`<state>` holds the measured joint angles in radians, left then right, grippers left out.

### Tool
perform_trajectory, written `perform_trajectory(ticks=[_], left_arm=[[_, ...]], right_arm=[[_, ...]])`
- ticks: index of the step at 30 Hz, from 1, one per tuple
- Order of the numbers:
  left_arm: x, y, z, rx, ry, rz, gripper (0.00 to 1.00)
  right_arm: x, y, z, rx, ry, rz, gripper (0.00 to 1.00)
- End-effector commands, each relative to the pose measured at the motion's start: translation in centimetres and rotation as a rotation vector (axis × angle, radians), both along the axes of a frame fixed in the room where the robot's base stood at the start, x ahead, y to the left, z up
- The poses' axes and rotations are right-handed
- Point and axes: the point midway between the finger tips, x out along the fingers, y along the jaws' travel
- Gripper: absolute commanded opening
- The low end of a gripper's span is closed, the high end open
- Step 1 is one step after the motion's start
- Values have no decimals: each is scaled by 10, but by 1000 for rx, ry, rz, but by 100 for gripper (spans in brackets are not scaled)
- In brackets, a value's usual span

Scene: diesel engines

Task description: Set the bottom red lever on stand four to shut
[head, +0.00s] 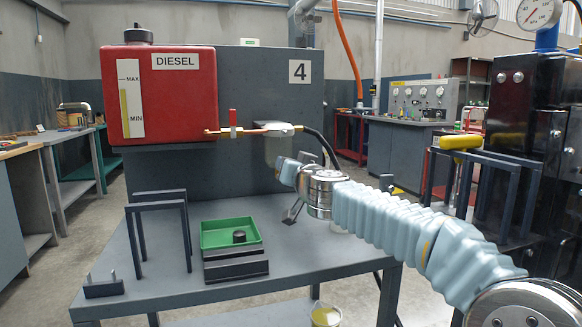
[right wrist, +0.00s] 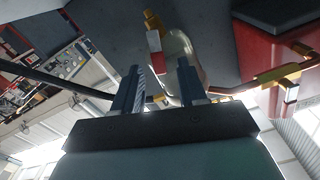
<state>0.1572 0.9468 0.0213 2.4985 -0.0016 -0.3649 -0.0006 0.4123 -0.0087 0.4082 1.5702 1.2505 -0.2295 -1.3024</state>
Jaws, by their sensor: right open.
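Stand four's panel bears a white 4 sign (head: 299,71). A red lever (head: 232,118) stands upright on the copper pipe beside the red diesel tank (head: 175,95). In the right wrist view, which looks upside down, this upper lever shows at the right (right wrist: 291,95). A second red lever (right wrist: 155,41), with brass fittings, shows beside the pale filter bowl (right wrist: 181,65); I take it as the bottom one. In the head view my arm hides it. My right gripper (right wrist: 159,86) is open, its fingers pointing towards the bowl and lever, apparently empty. My left gripper is out of view.
The grey table (head: 170,290) holds a green tray (head: 231,245) with a dark round part, a dark frame (head: 158,206) and a small bracket (head: 103,287). A black hose (head: 325,146) runs from the filter head (head: 279,129). A yellow-handled tool (head: 461,142) lies at the right.

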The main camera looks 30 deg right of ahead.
Motion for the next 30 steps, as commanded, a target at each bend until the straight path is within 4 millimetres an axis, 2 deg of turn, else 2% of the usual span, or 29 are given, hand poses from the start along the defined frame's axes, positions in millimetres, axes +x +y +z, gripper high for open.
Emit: perform_trajectory(ticks=[9, 15, 18, 30], left_arm=[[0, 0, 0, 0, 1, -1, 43], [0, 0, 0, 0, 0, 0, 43], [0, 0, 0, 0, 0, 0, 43], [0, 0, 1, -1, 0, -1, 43]], right_arm=[[3, -1, -1, 0, 1, 0, 42], [3, -1, 0, 1, 1, 0, 11], [3, -1, -1, 1, 1, 0, 0], [3, -2, -1, 50, -11, 1, 0]])
